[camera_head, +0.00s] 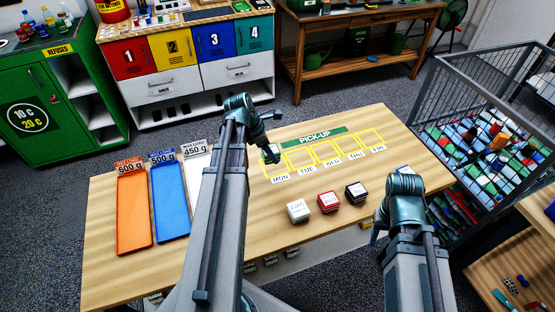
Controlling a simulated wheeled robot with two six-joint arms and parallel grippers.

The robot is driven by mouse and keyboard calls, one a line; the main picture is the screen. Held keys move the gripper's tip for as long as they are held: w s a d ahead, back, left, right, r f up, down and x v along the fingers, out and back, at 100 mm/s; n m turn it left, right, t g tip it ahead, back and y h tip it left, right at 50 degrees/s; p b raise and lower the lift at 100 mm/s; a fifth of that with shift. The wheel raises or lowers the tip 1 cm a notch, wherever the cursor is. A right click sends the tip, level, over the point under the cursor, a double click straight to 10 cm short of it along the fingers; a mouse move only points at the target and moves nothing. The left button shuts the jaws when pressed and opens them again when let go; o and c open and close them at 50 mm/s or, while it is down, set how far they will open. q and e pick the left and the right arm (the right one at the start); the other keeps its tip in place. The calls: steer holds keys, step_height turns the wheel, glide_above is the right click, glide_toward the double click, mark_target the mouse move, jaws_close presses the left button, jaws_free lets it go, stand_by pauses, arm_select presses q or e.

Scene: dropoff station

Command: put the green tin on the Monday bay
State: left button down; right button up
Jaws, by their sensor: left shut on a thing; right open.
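My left gripper (270,149) is at the Monday bay (279,172), the leftmost yellow frame under the green PICK-UP strip. It is shut on a small tin with a pale top, the green tin (271,156), largely hidden by the fingers and arm. The tin is over the Monday frame; I cannot tell whether it touches the table. My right gripper (376,234) is open at the table's front right edge, mostly hidden by its own arm.
White (298,211), red (327,202) and black (356,192) tins stand in front of the bays. The other bays look empty. Orange (133,212) and blue (170,202) trays lie at the left. A wire cage (440,105) of mixed items stands right of the table.

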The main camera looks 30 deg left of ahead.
arm_select(q)
steer(key=r, duration=0.2)
glide_above(278, 165)
steer(key=a, duration=0.1)
steer(key=f+b, duration=0.6)
steer(key=f, duration=0.1)
steer(key=s+f+b, duration=0.1)
steer(key=f+b, duration=0.2)
steer(key=shift+f+b, duration=0.3)
steer(key=shift+f, duration=0.05)
steer(key=shift+r, duration=0.15)
arm_select(e)
step_height(278, 165, down, 8)
steer(key=shift+f, duration=0.15)
steer(key=shift+f, duration=0.1)
arm_select(q)
steer(key=shift+c, duration=2.1)
jaws_free()
steer(key=shift+f, duration=0.2)
steer(key=o, duration=0.4)
steer(key=shift+r, duration=0.2)
